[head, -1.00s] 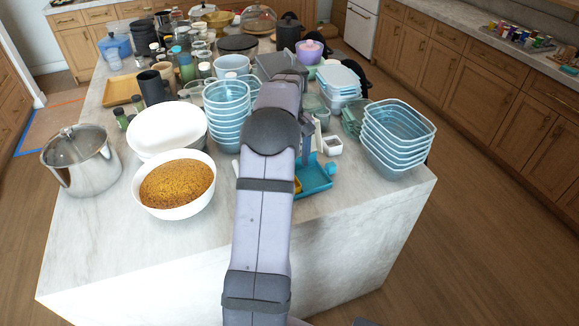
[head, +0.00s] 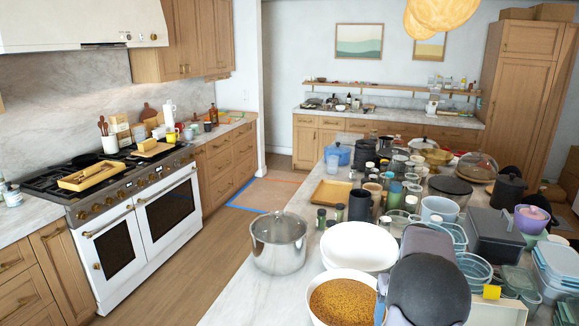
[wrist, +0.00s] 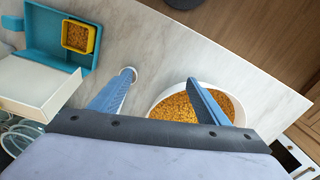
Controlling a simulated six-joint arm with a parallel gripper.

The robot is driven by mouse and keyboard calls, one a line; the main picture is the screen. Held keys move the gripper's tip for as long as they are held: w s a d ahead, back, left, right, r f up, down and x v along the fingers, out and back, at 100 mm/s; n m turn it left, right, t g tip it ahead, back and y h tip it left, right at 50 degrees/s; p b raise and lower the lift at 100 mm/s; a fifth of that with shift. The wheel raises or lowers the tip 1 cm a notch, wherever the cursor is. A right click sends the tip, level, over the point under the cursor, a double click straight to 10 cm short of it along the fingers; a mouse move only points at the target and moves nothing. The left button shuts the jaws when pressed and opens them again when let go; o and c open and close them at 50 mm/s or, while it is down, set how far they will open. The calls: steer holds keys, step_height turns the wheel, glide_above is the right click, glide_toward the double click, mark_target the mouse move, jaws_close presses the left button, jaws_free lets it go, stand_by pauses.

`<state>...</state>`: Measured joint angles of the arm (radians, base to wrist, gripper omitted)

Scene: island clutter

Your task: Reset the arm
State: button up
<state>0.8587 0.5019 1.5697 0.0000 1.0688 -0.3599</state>
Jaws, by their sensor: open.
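In the wrist view my gripper (wrist: 162,80) is open, its two blue fingers spread with nothing between them. The right finger covers part of a white bowl of brown grain (wrist: 172,107) on the counter below. In the head view my grey arm fills the lower right, beside the same bowl of grain (head: 340,300). A sliver of blue finger shows there; the rest of the gripper is hidden behind the arm.
A teal tray (wrist: 40,42) holds a yellow square cup of grain (wrist: 79,36), beside a cream box (wrist: 35,85). A steel pot (head: 278,243), white bowl (head: 358,246) and dense containers crowd the island. Bare marble (wrist: 180,50) lies between tray and bowl.

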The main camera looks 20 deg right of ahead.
steer(key=a+r+n+p, duration=0.2)
steer(key=a+n+p, duration=0.15)
steer(key=a, duration=2.35)
steer(key=s+a+n, duration=0.2)
steer(key=s+a, duration=0.6)
steer(key=f+b, duration=0.2)
steer(key=f, duration=0.1)
steer(key=f+b, duration=0.2)
steer(key=f, duration=0.1)
steer(key=shift+d, duration=0.2)
